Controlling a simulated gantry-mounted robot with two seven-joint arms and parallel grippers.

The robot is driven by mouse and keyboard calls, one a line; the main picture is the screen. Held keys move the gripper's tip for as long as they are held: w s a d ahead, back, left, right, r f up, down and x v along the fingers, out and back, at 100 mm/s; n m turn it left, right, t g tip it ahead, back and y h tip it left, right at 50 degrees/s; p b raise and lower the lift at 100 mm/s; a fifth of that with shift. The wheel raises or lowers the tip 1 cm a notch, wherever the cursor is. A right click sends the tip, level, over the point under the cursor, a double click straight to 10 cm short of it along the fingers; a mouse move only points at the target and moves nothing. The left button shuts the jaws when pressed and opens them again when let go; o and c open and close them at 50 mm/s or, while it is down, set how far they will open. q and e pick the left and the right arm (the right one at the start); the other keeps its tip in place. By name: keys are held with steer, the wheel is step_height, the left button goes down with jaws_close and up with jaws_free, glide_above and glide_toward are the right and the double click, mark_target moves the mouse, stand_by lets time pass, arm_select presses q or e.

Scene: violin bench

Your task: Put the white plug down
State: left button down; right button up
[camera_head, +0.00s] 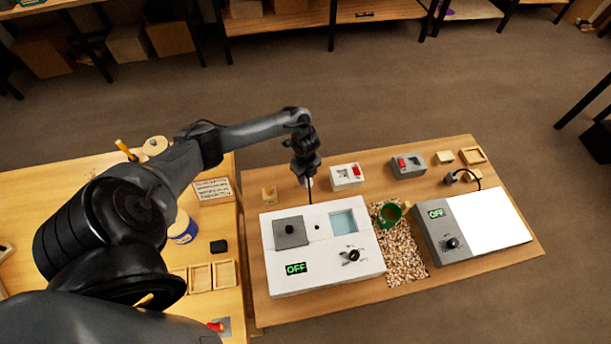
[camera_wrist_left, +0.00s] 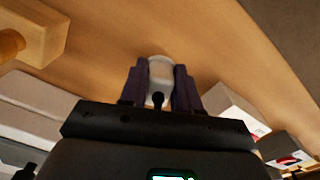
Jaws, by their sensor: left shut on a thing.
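My left gripper (camera_head: 307,174) hangs over the far side of the right-hand table, behind the large white box and to the left of the small white switch box. In the left wrist view the two dark fingers of the left gripper (camera_wrist_left: 160,88) are shut on the white plug (camera_wrist_left: 160,68), with the wooden tabletop behind it. I cannot tell whether the plug touches the table. In the head view the plug is too small to make out, and a thin dark cord or rod shows below the gripper. My right gripper is not in view.
A white box (camera_head: 310,270) with an OFF display stands in front of the gripper. A white switch box (camera_head: 346,177) and a grey one (camera_head: 408,165) have red switches. A small wooden block (camera_head: 269,194) is to the left. A green mug (camera_head: 389,214) stands on wood chips.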

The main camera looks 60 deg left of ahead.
arm_select(q)
steer(key=shift+f, duration=0.15)
steer(key=c, duration=0.8)
jaws_free()
steer(key=shift+r, duration=0.2)
step_height(320, 180, up, 10)
steer(key=shift+r+p, duration=0.25)
steer(key=shift+p, duration=1)
steer(key=shift+r+p, duration=0.3)
steer(key=shift+r, duration=0.45)
